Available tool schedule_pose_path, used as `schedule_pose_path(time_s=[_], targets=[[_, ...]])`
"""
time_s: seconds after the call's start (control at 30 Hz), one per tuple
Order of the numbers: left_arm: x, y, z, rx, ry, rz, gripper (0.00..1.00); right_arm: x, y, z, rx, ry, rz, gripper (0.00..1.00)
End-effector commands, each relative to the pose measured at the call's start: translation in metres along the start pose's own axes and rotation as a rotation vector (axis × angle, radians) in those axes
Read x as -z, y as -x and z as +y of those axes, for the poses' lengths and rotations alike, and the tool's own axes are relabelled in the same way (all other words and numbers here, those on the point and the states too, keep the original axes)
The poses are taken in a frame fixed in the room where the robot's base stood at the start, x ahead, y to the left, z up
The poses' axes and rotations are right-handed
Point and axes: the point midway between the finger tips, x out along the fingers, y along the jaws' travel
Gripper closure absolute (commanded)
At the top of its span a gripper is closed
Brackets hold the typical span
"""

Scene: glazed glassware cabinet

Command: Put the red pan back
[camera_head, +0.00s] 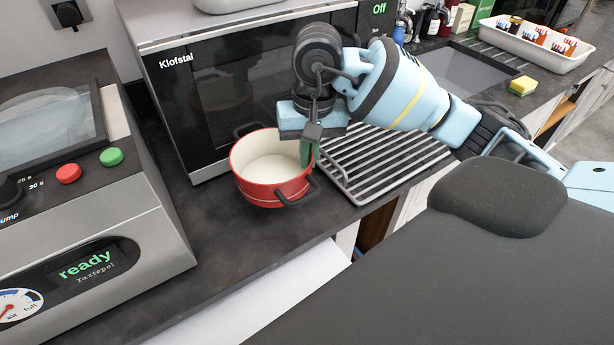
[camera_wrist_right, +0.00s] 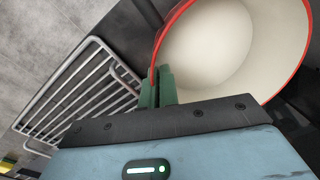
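The red pan (camera_head: 258,190), white inside with two dark handles, is at the dark counter in front of the microwave; I cannot tell whether it rests on the counter or is just above it. It is upright and looks empty. My right gripper (camera_head: 308,150) comes down at the pan's right side, its green fingers on either side of the rim. In the right wrist view the fingers (camera_wrist_right: 158,86) are closed on the rim of the pan (camera_wrist_right: 225,45). My left gripper is not in view.
A metal rack (camera_head: 385,160) lies right beside the pan. The microwave (camera_head: 225,90) stands behind. A vacuum machine (camera_head: 85,200) with red and green buttons is at left. Farther right are a sink (camera_head: 465,75), a yellow sponge (camera_head: 522,86) and a white tray (camera_head: 570,65) of small jars.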

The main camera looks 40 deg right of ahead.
Motion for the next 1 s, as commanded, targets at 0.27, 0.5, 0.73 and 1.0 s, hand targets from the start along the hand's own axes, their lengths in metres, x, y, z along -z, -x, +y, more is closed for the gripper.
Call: schedule_pose_path(time_s=[0.27,0.5,0.73,1.0], targets=[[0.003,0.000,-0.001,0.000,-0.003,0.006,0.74,0.001,-0.020,0.001,0.002,0.000,0.003,1.00],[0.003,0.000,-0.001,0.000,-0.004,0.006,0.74,0.000,-0.031,0.002,0.001,0.000,0.000,1.00],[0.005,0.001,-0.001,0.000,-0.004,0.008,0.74,0.000,-0.061,0.004,0.001,0.000,0.000,1.00],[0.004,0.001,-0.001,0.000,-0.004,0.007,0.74,0.000,-0.062,0.004,0.002,0.001,0.002,1.00]])
